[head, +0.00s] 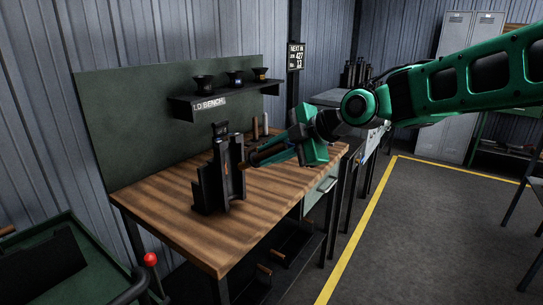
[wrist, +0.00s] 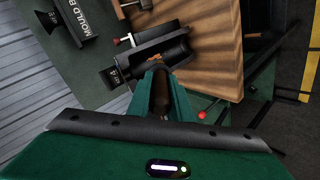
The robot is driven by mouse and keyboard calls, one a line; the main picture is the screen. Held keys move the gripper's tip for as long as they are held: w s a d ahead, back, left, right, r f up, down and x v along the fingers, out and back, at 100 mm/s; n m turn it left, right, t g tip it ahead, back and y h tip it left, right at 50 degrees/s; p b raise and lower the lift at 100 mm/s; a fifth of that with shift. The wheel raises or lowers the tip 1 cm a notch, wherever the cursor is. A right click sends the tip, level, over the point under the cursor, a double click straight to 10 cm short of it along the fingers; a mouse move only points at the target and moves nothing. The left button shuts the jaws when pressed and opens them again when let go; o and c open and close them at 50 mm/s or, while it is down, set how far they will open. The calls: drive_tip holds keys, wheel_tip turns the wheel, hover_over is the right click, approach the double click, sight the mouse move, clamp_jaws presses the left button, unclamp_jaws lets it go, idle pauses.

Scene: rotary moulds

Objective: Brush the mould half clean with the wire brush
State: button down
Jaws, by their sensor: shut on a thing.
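The mould half (head: 208,190) is a dark, blocky upright piece on the wooden bench, with an orange-brown streak on its hollow side. In the wrist view the mould half (wrist: 184,48) lies just beyond my fingers, with an orange-brown patch in its hollow. My gripper (head: 254,158) is at the right of the mould half, close to its hollow side. In the wrist view my gripper (wrist: 159,84) is shut on a brown handle, which I take as the wire brush (wrist: 161,94). The bristles are hidden, and I cannot tell whether they touch the mould.
The wooden bench top (head: 268,205) is clear in front of the mould. Small upright objects (head: 256,128) stand behind it. A shelf (head: 215,99) above holds three dark cups.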

drive_tip(key=shift+w+a, duration=1.1)
drive_tip(key=shift+w, duration=0.05)
drive_tip(key=shift+w+a, duration=0.45)
drive_tip(key=shift+a, duration=0.15)
drive_tip(key=shift+w+a, duration=0.5)
drive_tip(key=shift+a, duration=0.1)
drive_tip(key=shift+f, duration=0.15)
